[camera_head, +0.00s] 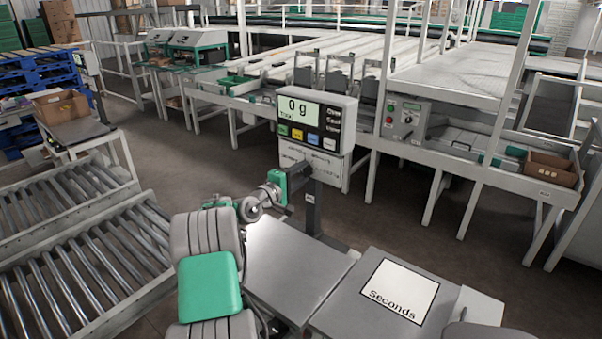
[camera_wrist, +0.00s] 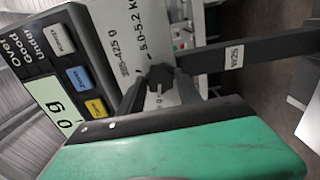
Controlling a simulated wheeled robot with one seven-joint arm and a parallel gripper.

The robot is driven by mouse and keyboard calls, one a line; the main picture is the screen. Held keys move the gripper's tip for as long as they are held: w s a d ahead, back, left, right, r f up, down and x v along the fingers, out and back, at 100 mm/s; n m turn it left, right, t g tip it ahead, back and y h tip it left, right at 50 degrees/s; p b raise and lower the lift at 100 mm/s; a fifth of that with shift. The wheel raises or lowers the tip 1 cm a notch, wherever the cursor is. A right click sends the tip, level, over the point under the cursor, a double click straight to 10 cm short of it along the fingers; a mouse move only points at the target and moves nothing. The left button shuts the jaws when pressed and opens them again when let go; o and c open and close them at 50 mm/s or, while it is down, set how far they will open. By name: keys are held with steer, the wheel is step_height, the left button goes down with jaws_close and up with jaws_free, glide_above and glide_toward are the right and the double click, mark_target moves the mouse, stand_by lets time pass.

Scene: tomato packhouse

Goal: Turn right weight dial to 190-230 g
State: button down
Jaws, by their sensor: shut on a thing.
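The weight dial is a dark knob (camera_wrist: 160,77) with a pale pointer mark, on a white plate (camera_wrist: 125,30) below the scale display. The plate carries printed ranges, one reading "5.0-5.2 kg" and one ending in "425 g", partly blurred. My gripper (camera_wrist: 159,90) is shut on the knob, with a finger on either side. In the head view my gripper (camera_head: 294,178) is at the lower part of the scale head (camera_head: 342,102) and hides the knob. The scale display (camera_head: 298,111) reads 0 g.
Coloured buttons (camera_head: 314,139) sit under the display. The scale's post (camera_head: 312,210) stands behind the bare grey weighing plate (camera_head: 295,262). A "seconds" sign (camera_head: 398,293) lies to the right. Roller conveyors (camera_head: 90,255) are at the left; a grading line stands behind.

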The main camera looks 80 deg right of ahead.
stand_by(0.3)
steer(key=c, duration=0.9)
jaws_free()
steer(key=shift+o, duration=0.2)
steer(key=v, duration=0.7)
steer(key=shift+a+b, duration=0.35)
steer(key=shift+a, duration=0.05)
steer(key=shift+w, duration=0.15)
